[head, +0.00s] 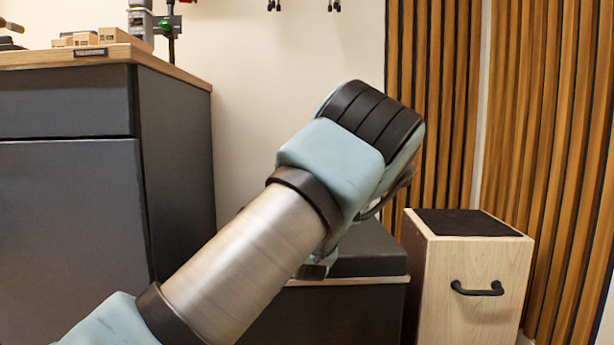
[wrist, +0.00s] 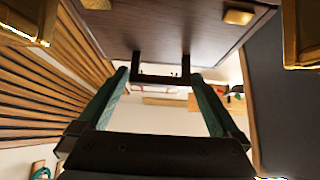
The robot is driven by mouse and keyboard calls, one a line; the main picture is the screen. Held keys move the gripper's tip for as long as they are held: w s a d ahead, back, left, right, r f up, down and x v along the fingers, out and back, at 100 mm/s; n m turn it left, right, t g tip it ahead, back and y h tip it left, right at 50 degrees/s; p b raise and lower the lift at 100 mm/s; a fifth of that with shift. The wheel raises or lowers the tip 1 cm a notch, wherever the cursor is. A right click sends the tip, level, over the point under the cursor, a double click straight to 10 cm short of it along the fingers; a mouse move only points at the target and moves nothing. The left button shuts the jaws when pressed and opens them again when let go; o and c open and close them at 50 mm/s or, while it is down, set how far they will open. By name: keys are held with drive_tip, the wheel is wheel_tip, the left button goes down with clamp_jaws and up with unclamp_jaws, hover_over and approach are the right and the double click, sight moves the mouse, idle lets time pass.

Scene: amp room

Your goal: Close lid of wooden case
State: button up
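In the wrist view, a dark brown wooden panel (wrist: 185,30) with brass-coloured fittings fills the top; it looks like part of the wooden case, but I cannot tell which part. A black U-shaped bar (wrist: 160,79), like a handle, shows at its edge. My gripper (wrist: 160,72) is open, its green-sided fingers apart at either end of this bar; I cannot tell whether they touch it. In the head view, a dark box (head: 365,250) with a pale trim line stands behind my arm, partly hidden. My fingertips are hidden there.
A grey cabinet (head: 70,210) with a wooden top stands at the left. A pale wooden box (head: 470,285) with a black handle stands at the right. Wooden wall slats (head: 545,130) rise behind it. Small wooden blocks (head: 85,39) lie on the cabinet top.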

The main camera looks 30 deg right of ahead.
wheel_tip(320, 180, up, 10)
drive_tip(key=p, duration=0.5)
drive_tip(key=shift+r, duration=0.15)
idle(0.4)
